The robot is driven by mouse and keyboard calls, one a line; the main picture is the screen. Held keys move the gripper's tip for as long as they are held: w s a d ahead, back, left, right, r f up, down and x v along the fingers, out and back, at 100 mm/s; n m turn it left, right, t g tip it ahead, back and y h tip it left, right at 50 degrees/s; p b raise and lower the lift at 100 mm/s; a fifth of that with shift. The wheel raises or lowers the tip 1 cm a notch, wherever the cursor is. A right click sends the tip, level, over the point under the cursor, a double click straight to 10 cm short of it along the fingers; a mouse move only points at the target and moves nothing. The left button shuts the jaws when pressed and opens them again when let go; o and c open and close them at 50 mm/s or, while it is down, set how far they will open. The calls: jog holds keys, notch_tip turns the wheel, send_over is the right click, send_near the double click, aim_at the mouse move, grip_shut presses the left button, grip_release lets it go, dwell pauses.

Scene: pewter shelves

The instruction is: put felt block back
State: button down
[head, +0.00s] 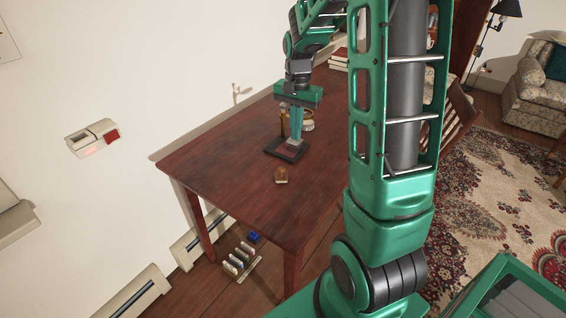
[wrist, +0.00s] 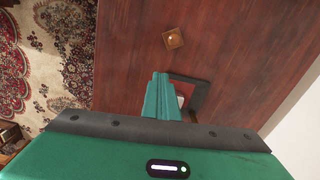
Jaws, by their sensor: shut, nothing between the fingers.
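My gripper (head: 295,140) is shut and empty, pointing down over a dark square tray (head: 272,152) on the wooden table. Its closed fingers (wrist: 160,78) partly hide the tray (wrist: 205,84) in the wrist view. A small pale and red thing (wrist: 181,100) shows inside the tray beside the fingers; it may be the felt block, but I cannot tell. A two-part pale wall holder (head: 82,142) has a red piece (head: 112,136) at its right end; the left part looks empty.
A small brown block with an amber top (head: 281,175) stands on the table (head: 225,165), also in the wrist view (wrist: 173,38). A yellowish round container (head: 308,120) stands behind my gripper. A rack (head: 240,264) with several small pieces is on the floor. The table's left part is clear.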

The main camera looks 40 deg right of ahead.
aim_at(281, 174)
jog(key=shift+m, duration=0.3)
jog(key=w+f, duration=0.1)
jog(key=f, duration=0.6)
jog(key=w+f, duration=0.1)
jog(key=f, duration=0.3)
jog(key=shift+w+d+f, duration=0.15)
jog(key=shift+w+f, duration=0.05)
jog(key=shift+w, duration=0.1)
jog(key=shift+s+a+f, duration=0.1)
jog(key=shift+s+a, duration=0.1)
jog(key=shift+a, duration=0.3)
jog(key=shift+s+a+f, duration=0.1)
jog(key=shift+s+a, duration=0.1)
jog(key=shift+a, duration=0.25)
jog(key=shift+s+a, duration=0.35)
jog(key=shift+a, duration=0.5)
jog(key=shift+s, duration=0.15)
